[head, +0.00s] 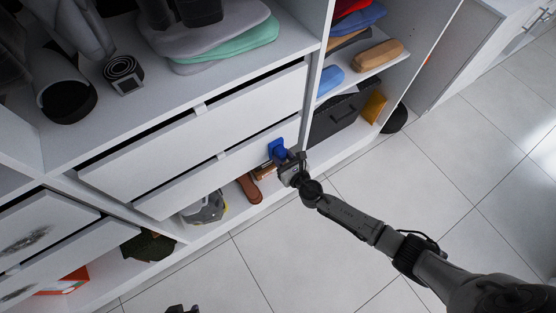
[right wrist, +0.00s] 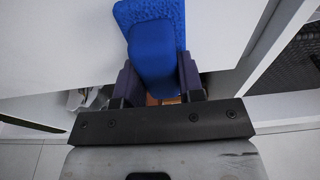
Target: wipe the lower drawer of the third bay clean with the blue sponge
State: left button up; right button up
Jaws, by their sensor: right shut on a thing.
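My right gripper (head: 286,160) is shut on the blue sponge (head: 276,147), at the right end of the lower drawer (head: 215,174) in the middle bay. In the right wrist view the sponge (right wrist: 153,50) sits between the fingers (right wrist: 158,88), its broad pad at or against the white drawer front. I cannot tell whether it presses on it. No dark mark shows on the visible part of this front; the sponge and gripper hide a little of it. A small dark tip at the bottom edge (head: 182,309) may be my left gripper; its jaws cannot be made out.
The upper drawer (head: 200,125) stands slightly out. Dark smudges (head: 25,241) mark the drawer fronts at far left. Brown shoes (head: 249,187) and a grey-white item (head: 205,208) lie below the drawers. A dark box (head: 335,115) stands to the right.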

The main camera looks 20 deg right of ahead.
jog(key=d, duration=0.3)
jog(key=shift+w+d+b, duration=0.3)
jog(key=shift+d, duration=0.1)
jog(key=f+v, duration=0.1)
jog(key=v, duration=0.6)
dwell(0.6)
dwell(0.9)
